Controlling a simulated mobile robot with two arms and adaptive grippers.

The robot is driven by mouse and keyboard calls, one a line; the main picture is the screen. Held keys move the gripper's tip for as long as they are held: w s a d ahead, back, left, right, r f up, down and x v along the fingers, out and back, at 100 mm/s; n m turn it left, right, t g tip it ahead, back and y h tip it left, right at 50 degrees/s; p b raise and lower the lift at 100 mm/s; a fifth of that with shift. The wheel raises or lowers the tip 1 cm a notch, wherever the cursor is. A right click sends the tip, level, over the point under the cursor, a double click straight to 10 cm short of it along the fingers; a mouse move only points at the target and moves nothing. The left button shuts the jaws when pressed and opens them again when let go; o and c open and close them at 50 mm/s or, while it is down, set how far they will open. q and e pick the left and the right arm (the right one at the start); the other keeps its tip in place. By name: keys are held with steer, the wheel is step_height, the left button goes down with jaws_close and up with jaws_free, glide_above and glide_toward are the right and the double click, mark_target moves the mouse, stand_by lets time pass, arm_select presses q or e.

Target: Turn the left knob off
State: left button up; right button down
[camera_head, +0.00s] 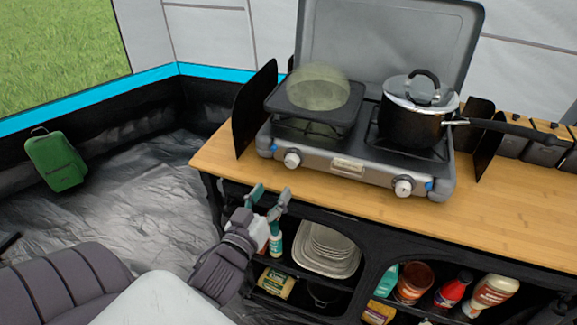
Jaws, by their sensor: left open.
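The left knob (292,159) is a round light-grey knob on the front of the grey camping stove (330,170), at its left end. A similar right knob (403,186) sits near the stove's right end. My left gripper (272,200) is open and empty, below and a little left of the left knob, in front of the table edge and apart from the knob. Above the left burner is a dark square griddle (290,110) with a pale see-through round shape over it. My right gripper is out of view.
A black pot (405,122) with a lid stands on the right burner, its handle pointing right. Dark wind panels (254,108) flank the stove. The wooden table (330,197) is bare in front of the stove. Shelves below hold plates (328,248) and bottles. A green bag (56,162) lies left.

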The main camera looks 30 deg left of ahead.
mark_target(290, 164)
arm_select(q)
steer(key=w, duration=0.3)
steer(key=w+a, duration=0.1)
steer(key=w, duration=0.2)
steer(key=w+p, duration=0.1)
steer(key=w, duration=0.2)
steer(key=shift+w+a, duration=0.35)
steer(key=shift+a, duration=0.05)
steer(key=shift+c, duration=0.3)
jaws_close()
